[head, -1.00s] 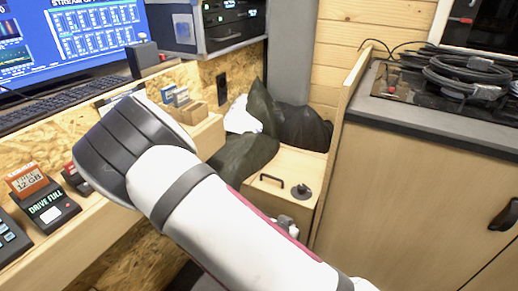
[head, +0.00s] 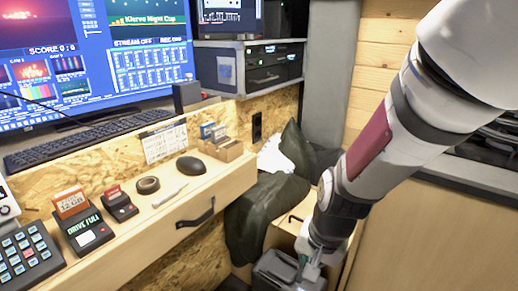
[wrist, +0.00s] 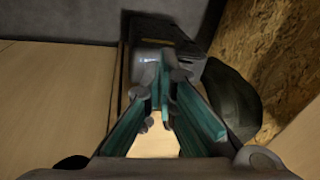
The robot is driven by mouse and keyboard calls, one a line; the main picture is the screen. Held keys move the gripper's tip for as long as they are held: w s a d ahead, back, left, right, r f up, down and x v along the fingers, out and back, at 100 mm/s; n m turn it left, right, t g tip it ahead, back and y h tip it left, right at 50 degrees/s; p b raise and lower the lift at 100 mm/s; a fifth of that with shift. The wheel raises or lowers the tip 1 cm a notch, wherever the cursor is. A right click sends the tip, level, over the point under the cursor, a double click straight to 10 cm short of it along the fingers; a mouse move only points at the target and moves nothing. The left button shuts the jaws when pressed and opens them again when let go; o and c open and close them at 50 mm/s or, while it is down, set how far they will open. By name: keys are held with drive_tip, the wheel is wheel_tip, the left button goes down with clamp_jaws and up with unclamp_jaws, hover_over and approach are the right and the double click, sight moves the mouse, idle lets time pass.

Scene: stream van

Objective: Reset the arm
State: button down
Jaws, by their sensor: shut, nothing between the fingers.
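My arm comes in from the upper right of the head view and hangs down toward the lower middle. My gripper (head: 308,269) is at its low end, small and partly cut off by the frame's bottom edge. The wrist view shows its two teal fingers (wrist: 165,82) with their tips together and nothing held between them. A dark grey box-like object (wrist: 165,45) is beyond the fingertips; I cannot tell whether they touch it.
A wooden cabinet (head: 435,240) stands at right. Gripper surroundings are tight.

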drive_tip(key=s+d+r+n+g+h, duration=0.1)
drive_tip(key=s+d+r+n, duration=0.3)
drive_tip(key=s+r, duration=0.6)
drive_tip(key=s+d+r+n, duration=0.1)
drive_tip(key=s+d+r, duration=0.45)
drive_tip(key=s, duration=0.75)
wheel_tip(320, 180, up, 27)
drive_tip(key=t+p, duration=0.3)
drive_tip(key=p, duration=2.1)
drive_tip(key=shift+f, duration=0.15)
drive_tip(key=shift+a, duration=0.1)
